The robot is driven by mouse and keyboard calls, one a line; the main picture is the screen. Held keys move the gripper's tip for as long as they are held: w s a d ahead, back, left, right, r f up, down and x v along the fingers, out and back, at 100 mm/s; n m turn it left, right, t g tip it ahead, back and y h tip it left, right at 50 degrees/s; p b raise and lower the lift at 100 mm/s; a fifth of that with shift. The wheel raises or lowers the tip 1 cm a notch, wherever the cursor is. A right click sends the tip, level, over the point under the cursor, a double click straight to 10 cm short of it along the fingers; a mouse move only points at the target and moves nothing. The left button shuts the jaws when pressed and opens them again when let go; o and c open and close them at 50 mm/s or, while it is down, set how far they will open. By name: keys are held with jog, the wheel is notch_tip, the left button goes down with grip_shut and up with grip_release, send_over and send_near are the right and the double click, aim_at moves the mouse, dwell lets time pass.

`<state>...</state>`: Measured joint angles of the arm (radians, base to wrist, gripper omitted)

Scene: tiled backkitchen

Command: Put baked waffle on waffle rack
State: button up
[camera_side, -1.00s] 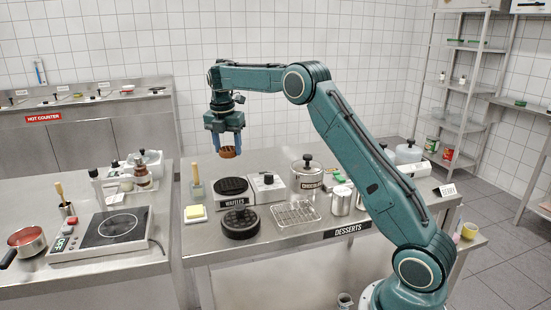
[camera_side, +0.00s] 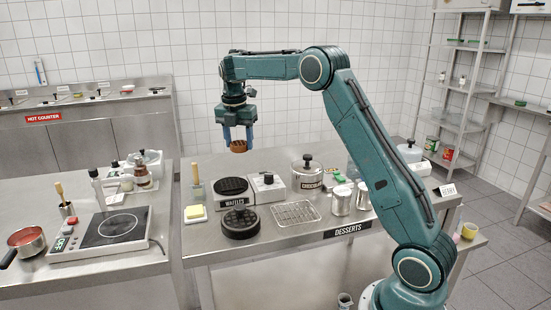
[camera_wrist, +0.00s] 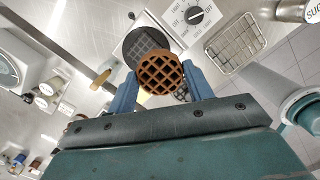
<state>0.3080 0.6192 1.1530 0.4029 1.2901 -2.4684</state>
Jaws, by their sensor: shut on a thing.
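My gripper (camera_side: 237,145) is shut on a round brown waffle (camera_side: 238,147) and holds it in the air above the dessert counter. In the wrist view the waffle (camera_wrist: 161,73), with its grid pattern, sits between the two blue fingers. The waffle rack (camera_side: 296,213), a wire rack, lies bare on the counter to the right of the waffle iron. It also shows in the wrist view (camera_wrist: 234,44). The waffle iron (camera_side: 231,188) is open beneath the gripper, with one dark plate on its base and a round dark part (camera_side: 240,224) in front.
A chocolate pot (camera_side: 307,172) stands behind the rack, and metal cans (camera_side: 341,200) stand to its right. A hot plate (camera_side: 110,229) is on the left counter. The air around the gripper is clear.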

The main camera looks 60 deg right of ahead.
jog(key=s+r, duration=0.3)
jog(key=s, duration=0.6)
jog(key=r, duration=0.2)
send_over(295, 212)
jog(key=shift+a+f, duration=0.1)
jog(key=shift+f, duration=0.1)
jog(key=shift+f, duration=0.1)
notch_tip(295, 212, down, 16)
jog(key=shift+r, duration=0.2)
jog(key=shift+f, duration=0.1)
jog(key=shift+f, duration=2)
jog(key=shift+f, duration=0.1)
